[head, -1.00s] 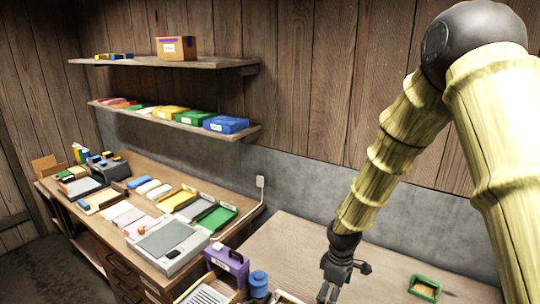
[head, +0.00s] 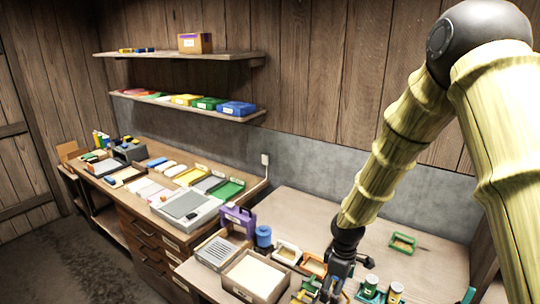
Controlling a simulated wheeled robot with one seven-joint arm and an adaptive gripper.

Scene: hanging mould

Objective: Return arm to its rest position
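My gripper (head: 338,284) is dark and hangs at the end of my bamboo-like arm, low in the head view over the front workbench (head: 300,208). Its fingertips overlap small green and yellow items below, so I cannot tell whether it is open, shut or holding anything. I also cannot tell whether it touches them. My arm reaches from the right edge down to the left, bent at a dark round joint.
An orange tray (head: 313,264) and a white tray (head: 287,252) lie left of my gripper; green-based jars (head: 370,287) stand right. A green frame (head: 403,242) lies behind. A blue spool (head: 263,236) and a purple holder (head: 238,220) stand further left. The bench's back is mostly clear.

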